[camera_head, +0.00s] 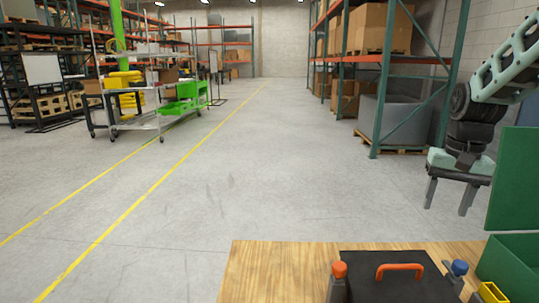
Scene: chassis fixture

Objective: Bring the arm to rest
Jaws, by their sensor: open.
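My gripper (448,196) hangs at the right side of the picture, pointing down. Its two dark fingers are apart, with nothing between them. It is above the table's far edge in the picture and apart from everything on the table. My pale green and black arm comes in from the upper right. A black plate (395,283) with an orange handle (399,267) lies at the table's front, cut by the lower picture edge.
The wooden table (265,265) is bare at its left. An orange-topped post (338,278) and a blue-topped post (459,272) flank the plate. A green bin (515,258), a yellow part (492,293) and a green panel (517,180) stand at the right. Shelving (385,75) and carts (150,103) are farther off.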

